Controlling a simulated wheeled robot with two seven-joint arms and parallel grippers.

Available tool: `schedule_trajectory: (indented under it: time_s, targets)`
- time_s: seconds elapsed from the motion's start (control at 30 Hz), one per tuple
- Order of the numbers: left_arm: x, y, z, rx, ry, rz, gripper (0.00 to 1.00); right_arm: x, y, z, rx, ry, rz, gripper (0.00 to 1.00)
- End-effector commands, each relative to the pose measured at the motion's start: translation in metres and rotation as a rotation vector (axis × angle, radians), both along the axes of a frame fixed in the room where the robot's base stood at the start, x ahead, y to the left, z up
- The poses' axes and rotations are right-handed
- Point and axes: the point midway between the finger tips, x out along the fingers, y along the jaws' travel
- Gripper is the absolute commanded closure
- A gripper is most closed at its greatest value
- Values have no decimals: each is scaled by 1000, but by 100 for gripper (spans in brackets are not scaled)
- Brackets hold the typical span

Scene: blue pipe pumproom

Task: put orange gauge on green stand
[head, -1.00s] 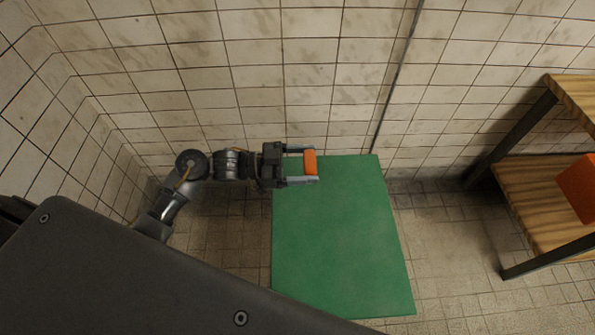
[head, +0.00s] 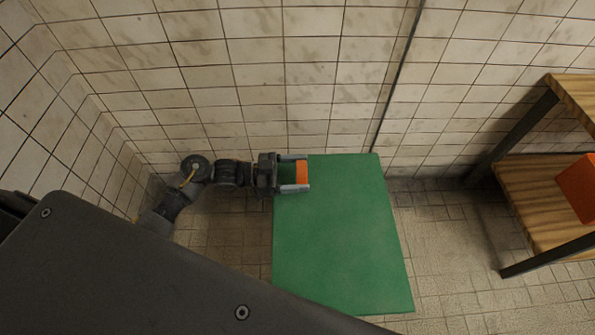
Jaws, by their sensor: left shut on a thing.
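The orange gauge (head: 302,172) is a small orange block between the fingers of my left gripper (head: 301,173). The gripper is shut on it, over the back left part of the green stand (head: 342,235). The stand shows as a flat green top against the tiled wall. I cannot tell whether the gauge touches the stand or is held just above it. Most of the stand's top is bare. My right gripper is not in view.
A wooden shelf unit (head: 530,205) with dark metal legs stands at the right, with an orange box (head: 580,188) on its lower board. Tiled walls close off the back and left. The tiled floor (head: 450,250) between stand and shelf is clear.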

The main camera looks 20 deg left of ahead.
Motion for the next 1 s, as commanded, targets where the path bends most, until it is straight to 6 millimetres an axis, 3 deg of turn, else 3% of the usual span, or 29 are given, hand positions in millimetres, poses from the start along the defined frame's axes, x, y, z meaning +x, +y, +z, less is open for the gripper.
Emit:
schedule_trajectory:
  time_s: [0.1,0.13,0.3,0.67,1.0]
  targets:
    - [0,0,-4,-1,-1,0,54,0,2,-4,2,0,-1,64]
    - [0,0,-4,0,0,0,25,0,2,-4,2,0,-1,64]
    - [0,0,-3,0,0,0,5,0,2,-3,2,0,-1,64]
    - [-1,2,1,1,0,0,5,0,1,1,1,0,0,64]
    - [-26,62,-5,5,1,0,5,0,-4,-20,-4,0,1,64]
